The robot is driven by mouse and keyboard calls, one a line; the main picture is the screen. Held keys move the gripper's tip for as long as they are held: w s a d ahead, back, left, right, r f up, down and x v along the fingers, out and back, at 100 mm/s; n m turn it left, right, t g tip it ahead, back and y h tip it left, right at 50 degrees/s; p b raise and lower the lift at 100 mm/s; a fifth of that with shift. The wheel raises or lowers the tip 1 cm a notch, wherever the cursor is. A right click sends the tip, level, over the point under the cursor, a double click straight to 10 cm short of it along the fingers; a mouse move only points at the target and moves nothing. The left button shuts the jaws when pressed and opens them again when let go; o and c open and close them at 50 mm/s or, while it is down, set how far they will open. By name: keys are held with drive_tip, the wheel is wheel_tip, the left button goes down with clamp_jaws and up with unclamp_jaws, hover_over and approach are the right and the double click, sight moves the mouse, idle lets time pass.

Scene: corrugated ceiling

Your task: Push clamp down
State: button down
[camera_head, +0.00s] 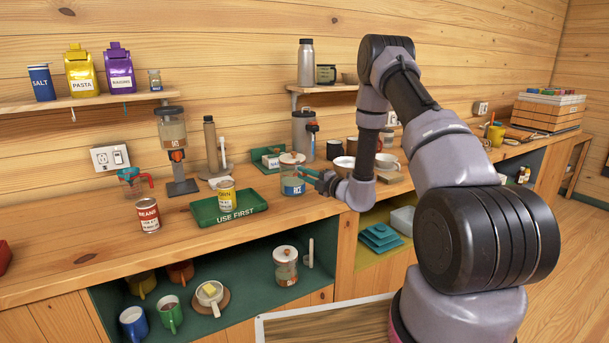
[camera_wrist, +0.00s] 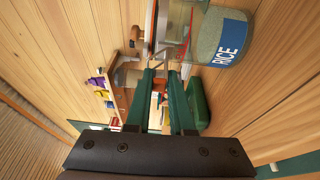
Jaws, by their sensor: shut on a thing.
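A clear glass jar (camera_head: 292,178) with a blue label and a lid stands on the wooden counter. It fills the top right of the wrist view, where its label (camera_wrist: 229,40) reads RICE and it looks turned sideways. My gripper (camera_head: 309,175) reaches the jar's right side from the right, below the lid. In the wrist view my two dark green fingers (camera_wrist: 163,75) point at the jar's side, with their tips at its metal clamp (camera_wrist: 162,65). The clamp is small and partly hidden, so its exact angle is unclear.
A green USE FIRST tray (camera_head: 223,209) with a corn can (camera_head: 226,190) is left of the jar. A bean can (camera_head: 148,215) and a dispenser (camera_head: 175,150) stand farther left. Mugs and bowls (camera_head: 345,167) are close on the right. The counter front is clear.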

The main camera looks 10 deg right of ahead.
drive_tip(key=shift+d+f+n+t+y, duration=0.1)
drive_tip(key=shift+f+n+t+y, duration=0.4)
drive_tip(key=shift+f+t+y, duration=0.4)
drive_tip(key=shift+w+f+n+t+y, duration=0.2)
drive_tip(key=shift+f+n+t+y, duration=0.15)
drive_tip(key=shift+n+t+y, duration=0.55)
drive_tip(key=c, duration=0.8)
unclamp_jaws()
drive_tip(key=shift+v, duration=5.35)
